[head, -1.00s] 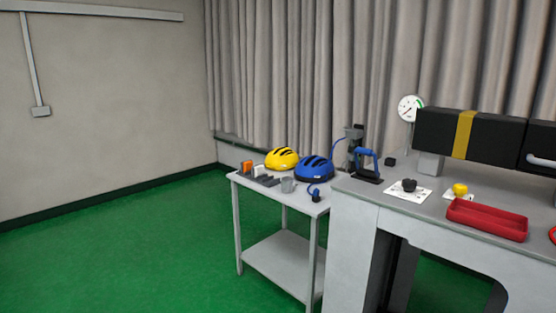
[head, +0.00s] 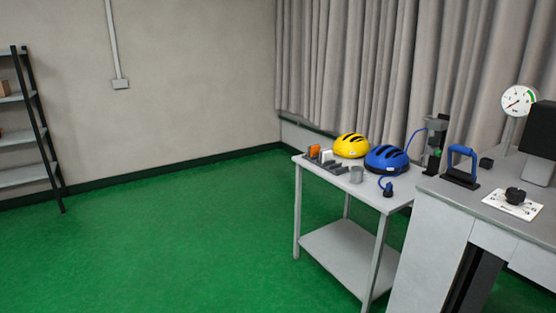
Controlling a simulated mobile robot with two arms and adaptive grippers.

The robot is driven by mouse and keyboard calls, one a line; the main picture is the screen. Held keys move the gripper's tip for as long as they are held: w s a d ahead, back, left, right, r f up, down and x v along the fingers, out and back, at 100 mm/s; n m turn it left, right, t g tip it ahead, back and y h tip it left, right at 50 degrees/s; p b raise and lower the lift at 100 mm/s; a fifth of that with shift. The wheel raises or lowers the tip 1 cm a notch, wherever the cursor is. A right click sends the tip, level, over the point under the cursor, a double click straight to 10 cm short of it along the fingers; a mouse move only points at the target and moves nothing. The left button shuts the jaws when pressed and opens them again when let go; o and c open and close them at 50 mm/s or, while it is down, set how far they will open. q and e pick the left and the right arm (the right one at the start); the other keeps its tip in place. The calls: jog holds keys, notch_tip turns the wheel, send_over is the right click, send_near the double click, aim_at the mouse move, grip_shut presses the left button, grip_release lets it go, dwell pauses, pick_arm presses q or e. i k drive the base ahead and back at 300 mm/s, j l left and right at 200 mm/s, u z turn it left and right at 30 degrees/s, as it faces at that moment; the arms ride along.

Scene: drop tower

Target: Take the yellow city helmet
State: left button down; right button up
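The yellow helmet (head: 351,146) with dark vents sits at the back of a small grey two-tier side table (head: 342,181). A blue helmet (head: 387,159) sits close beside it on the right and slightly nearer; I cannot tell if the two touch. Neither of my grippers is in the head view.
A workbench (head: 436,213) with a blue-handled tool (head: 462,166) adjoins on the right. A shelf (head: 30,129) stands far left. Green floor (head: 170,235) is open.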

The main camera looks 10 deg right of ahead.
aim_at(349, 145)
jog(key=i, duration=2.4)
jog(key=j+u, duration=0.05)
jog(key=j, duration=0.05)
